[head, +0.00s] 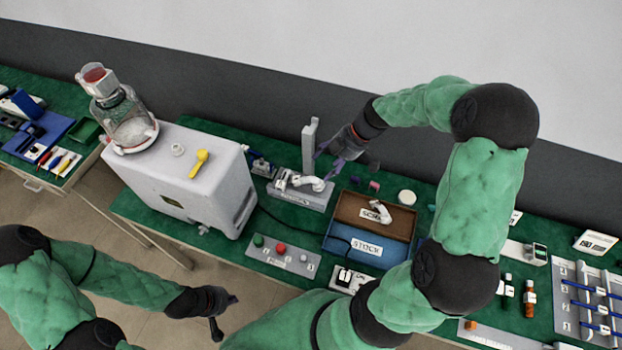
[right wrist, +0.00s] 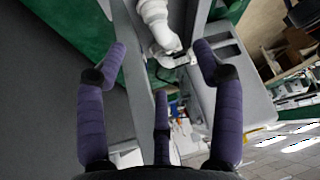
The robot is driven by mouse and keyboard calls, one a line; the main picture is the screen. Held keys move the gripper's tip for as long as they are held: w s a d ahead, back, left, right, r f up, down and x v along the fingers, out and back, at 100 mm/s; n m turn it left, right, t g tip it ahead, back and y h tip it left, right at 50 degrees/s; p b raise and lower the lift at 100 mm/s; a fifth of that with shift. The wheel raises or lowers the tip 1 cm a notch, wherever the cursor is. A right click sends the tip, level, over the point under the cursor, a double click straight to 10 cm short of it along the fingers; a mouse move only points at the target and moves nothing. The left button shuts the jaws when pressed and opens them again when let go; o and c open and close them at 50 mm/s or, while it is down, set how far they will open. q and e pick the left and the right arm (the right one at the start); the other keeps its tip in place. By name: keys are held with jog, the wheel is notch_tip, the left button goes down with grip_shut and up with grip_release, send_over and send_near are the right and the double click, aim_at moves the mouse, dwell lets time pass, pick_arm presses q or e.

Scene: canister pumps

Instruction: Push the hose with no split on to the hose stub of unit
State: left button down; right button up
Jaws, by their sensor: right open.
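A white unit (head: 190,180) with a clear canister (head: 128,120) on top stands at the left of the long table. A small fitting (head: 203,229) shows low on its front; I cannot tell if it is the hose stub. A white hose-like piece (head: 305,182) lies on a grey labelled block (head: 300,198); a white piece also shows in the right wrist view (right wrist: 155,18). Another white piece (head: 380,212) lies in the brown compartment. No split can be made out. My right gripper (head: 335,150) is open and empty above and behind the grey block. My left gripper (head: 220,312) hangs low in front of the table.
A tray has a brown compartment and a blue one (head: 368,262) labelled STOCK. A grey upright (head: 309,145) stands behind the block. A panel with coloured buttons (head: 283,254) lies in front. A yellow tool (head: 199,162) lies on the unit. My right arm covers the right-centre table.

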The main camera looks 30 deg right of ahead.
aim_at(311, 177)
jog(key=x, duration=0.4)
jog(key=shift+f, duration=0.1)
jog(key=shift+w+b+x, duration=0.1)
jog(key=shift+b+x, duration=0.1)
jog(key=shift+x, duration=1.1)
jog(key=shift+w+b+x, duration=0.15)
jog(key=shift+b+x, duration=0.05)
jog(key=shift+x, duration=1.1)
jog(key=shift+a+r, duration=0.2)
grip_shut()
